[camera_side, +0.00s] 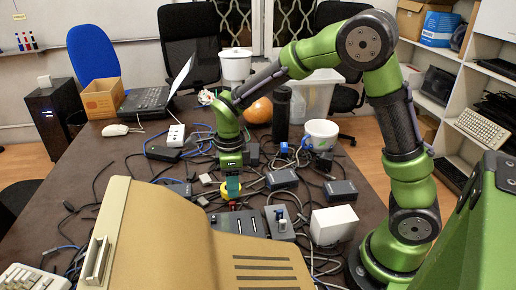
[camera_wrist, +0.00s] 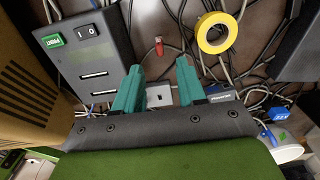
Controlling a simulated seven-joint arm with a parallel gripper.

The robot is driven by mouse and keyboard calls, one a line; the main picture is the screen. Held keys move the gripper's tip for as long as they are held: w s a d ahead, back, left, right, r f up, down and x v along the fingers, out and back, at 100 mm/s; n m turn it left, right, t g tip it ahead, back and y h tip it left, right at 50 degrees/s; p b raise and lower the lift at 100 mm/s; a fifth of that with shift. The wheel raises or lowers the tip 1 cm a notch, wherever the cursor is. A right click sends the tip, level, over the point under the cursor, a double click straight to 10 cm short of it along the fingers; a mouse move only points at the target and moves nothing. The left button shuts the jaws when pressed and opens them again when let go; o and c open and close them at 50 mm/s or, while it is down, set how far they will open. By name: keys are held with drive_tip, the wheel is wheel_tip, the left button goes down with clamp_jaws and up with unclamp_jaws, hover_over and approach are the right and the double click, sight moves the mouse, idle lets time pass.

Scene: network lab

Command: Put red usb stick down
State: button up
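The red usb stick (camera_wrist: 159,46) is a small red piece with a lighter end. In the wrist view it lies among cables on the dark table, just beyond my fingertips and in line with the gap between them. My gripper (camera_wrist: 158,68) has two teal fingers spread apart with nothing held between them. In the side view my gripper (camera_side: 232,187) points down low over the middle of the table, beside the yellow tape roll.
A yellow tape roll (camera_wrist: 217,33) lies right of the stick. A grey box with switch and slots (camera_wrist: 90,55) stands at left. Cables, small adapters and a white box (camera_side: 333,224) crowd the table. A beige computer case (camera_side: 165,235) fills the front; the table's far left is clearer.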

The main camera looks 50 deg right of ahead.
sight(234, 202)
drive_tip(key=s+r+n+t+y, duration=0.2)
drive_tip(key=s+r+n+t, duration=0.5)
drive_tip(key=s+r+n, duration=0.8)
drive_tip(key=shift+s+d+n, duration=0.4)
drive_tip(key=shift+s+n, duration=0.05)
drive_tip(key=shift+n, duration=3.55)
drive_tip(key=shift+r, duration=0.1)
